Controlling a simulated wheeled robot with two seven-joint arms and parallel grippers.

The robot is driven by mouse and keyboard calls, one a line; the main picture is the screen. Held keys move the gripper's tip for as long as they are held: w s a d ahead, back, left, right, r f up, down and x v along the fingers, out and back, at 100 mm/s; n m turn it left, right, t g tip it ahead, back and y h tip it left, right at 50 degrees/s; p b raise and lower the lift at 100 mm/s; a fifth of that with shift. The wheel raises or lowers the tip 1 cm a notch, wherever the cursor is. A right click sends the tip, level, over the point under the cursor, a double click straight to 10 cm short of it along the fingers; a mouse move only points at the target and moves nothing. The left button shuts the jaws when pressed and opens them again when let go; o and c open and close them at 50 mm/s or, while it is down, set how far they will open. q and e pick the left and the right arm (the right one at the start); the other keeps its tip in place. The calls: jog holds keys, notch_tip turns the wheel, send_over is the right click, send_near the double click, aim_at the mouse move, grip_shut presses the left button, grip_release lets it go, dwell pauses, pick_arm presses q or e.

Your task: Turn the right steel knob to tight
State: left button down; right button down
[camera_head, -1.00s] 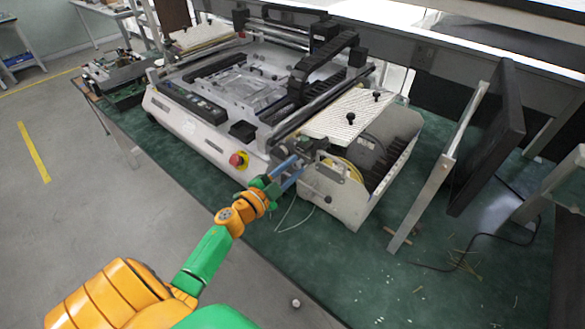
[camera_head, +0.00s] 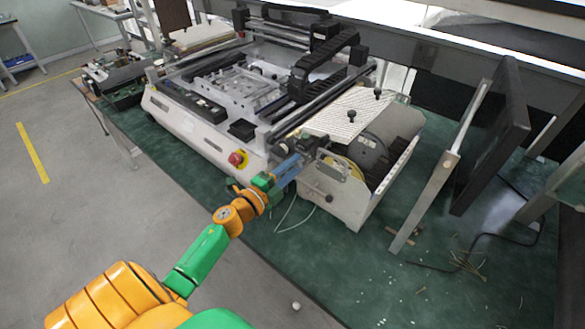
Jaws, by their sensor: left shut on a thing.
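The machine (camera_head: 185,128) stands on a green bench top. My left gripper (camera_head: 298,158) reaches its front right part, beside the feeder unit. Its blue fingers are shut at a small dark and grey fitting there. The steel knob is too small and too covered by the fingers to make out clearly. My right gripper is not in view.
A red emergency button (camera_head: 237,159) sits on the machine's front, left of my gripper. The feeder unit (camera_head: 340,200) with a white perforated plate (camera_head: 345,115) is at the right. A thin cable hangs below. A dark monitor (camera_head: 495,140) stands further right.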

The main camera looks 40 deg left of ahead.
pick_arm(q)
jog(key=shift+f+m, duration=0.1)
jog(key=shift+m, duration=0.5)
jog(key=c, duration=0.6)
grip_release()
jog(key=s+b, duration=0.1)
jog(key=s, duration=0.6)
jog(key=shift+s+a, duration=0.1)
jog(key=shift+a, duration=0.1)
